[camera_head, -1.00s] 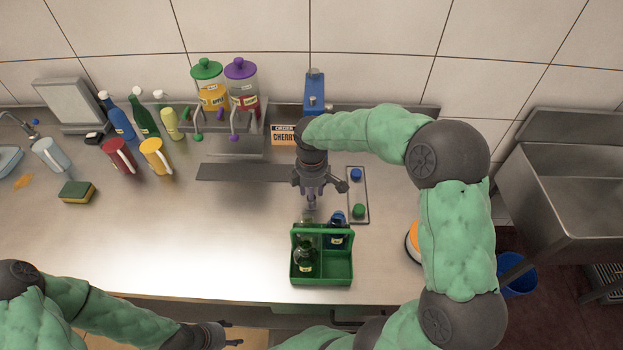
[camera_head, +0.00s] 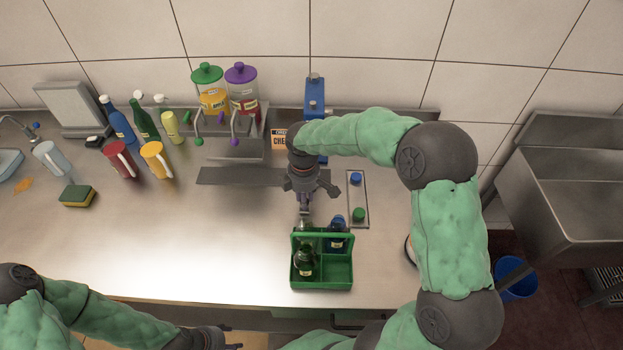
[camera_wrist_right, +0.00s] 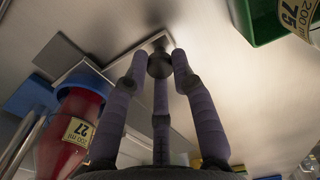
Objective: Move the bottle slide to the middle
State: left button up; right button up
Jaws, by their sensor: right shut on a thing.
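My right gripper (camera_head: 304,207) is low over the counter, just behind the green crate. In the right wrist view its fingers (camera_wrist_right: 159,65) are shut on a dark round knob (camera_wrist_right: 160,62), which I take to be the bottle slide's handle. A thin metal plate (camera_wrist_right: 128,66) lies by the knob. A red bottle (camera_wrist_right: 75,130) labelled 200 ml 27 stands beside the plate, near a blue part (camera_wrist_right: 30,97). In the head view my right arm hides this bottle. A dark flat strip (camera_head: 235,176) lies left of the gripper. My left gripper (camera_head: 225,343) is at the bottom edge; its jaws are unclear.
The green crate (camera_head: 322,286) with several bottles stands close in front of the right gripper. A tray (camera_head: 358,200) with blue and green caps is to its right. A dispenser rack (camera_head: 240,148) and a blue pump (camera_head: 315,97) stand behind.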

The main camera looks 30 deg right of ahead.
jog(key=shift+w+a+p, duration=0.25)
jog(key=shift+w+a, duration=0.5)
jog(key=shift+a, duration=0.5)
jog(key=shift+w+a+p, duration=0.25)
jog(key=shift+w+a, duration=0.5)
jog(key=shift+a, duration=0.45)
jog(key=shift+w+a+p, duration=0.25)
jog(key=shift+w+a, duration=0.5)
jog(key=shift+a, duration=0.5)
jog(key=o, duration=1)
notch_tip(320, 180, up, 12)
